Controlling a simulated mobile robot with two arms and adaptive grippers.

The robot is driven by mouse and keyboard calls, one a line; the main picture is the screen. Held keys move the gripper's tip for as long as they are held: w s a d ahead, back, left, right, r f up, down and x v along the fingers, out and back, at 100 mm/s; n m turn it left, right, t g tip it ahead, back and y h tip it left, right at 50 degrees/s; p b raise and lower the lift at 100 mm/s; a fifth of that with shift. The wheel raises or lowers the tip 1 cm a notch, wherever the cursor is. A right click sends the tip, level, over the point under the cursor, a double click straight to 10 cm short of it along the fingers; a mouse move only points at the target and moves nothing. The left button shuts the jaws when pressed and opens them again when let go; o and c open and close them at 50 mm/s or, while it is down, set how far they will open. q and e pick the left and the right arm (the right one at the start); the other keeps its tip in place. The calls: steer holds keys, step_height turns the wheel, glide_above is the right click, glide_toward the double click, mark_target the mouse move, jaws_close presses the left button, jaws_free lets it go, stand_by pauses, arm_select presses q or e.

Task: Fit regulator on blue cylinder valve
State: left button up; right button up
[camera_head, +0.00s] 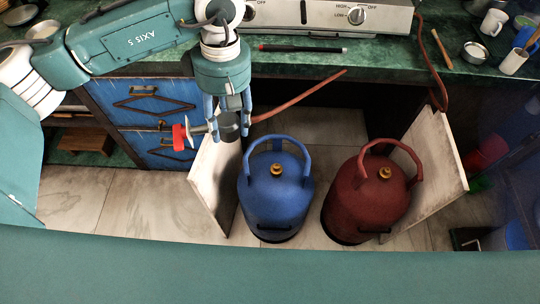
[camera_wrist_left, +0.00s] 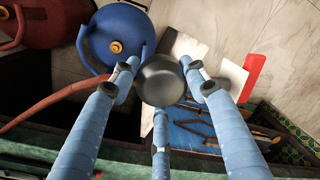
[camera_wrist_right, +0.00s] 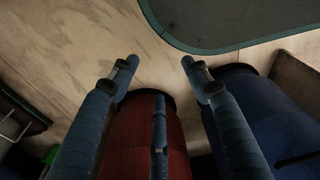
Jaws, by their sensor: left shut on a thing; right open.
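The blue cylinder (camera_head: 276,195) stands upright on the floor, its brass valve (camera_head: 277,169) bare inside the carrying ring. It also shows in the left wrist view (camera_wrist_left: 117,30). My left gripper (camera_head: 229,122) is shut on the dark grey round regulator (camera_wrist_left: 160,80), held in the air up and left of the blue cylinder, clear of the valve. An orange hose (camera_head: 300,98) runs from beside the regulator to the right. A red piece (camera_head: 180,138) shows to its left; its attachment is unclear. My right gripper (camera_wrist_right: 158,78) is open and empty, seen only in its wrist view.
A red cylinder (camera_head: 365,200) with a brass valve stands right of the blue one. Open cabinet doors (camera_head: 215,180) flank both cylinders. The green counter (camera_head: 300,62) with the hotplate (camera_head: 320,18) overhangs behind. The tiled floor (camera_head: 120,200) at left is mostly clear.

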arm_select(q)
steer(key=w+d+f+n+b, duration=0.2)
steer(key=d+f+n+b, duration=0.1)
steer(key=f, duration=0.4)
steer(key=w+d+f+n+b, duration=0.2)
steer(key=d+f+n+b, duration=0.2)
steer(key=f+n+b, duration=0.2)
steer(key=w+d+f+n+h+b, duration=0.1)
steer(key=w+d+f+n+b, duration=0.2)
steer(key=f+n, duration=0.3)
step_height(320, 180, down, 2)
steer(key=shift+d+b, duration=0.5)
steer(key=shift+b, duration=0.35)
arm_select(e)
steer(key=w+a+f, duration=0.1)
steer(key=w+f, duration=0.3)
steer(key=w, duration=0.5)
steer(key=shift+a+t, duration=0.25)
steer(key=shift+t, duration=0.15)
arm_select(q)
steer(key=shift+w, duration=0.1)
arm_select(e)
steer(key=shift+r, duration=0.1)
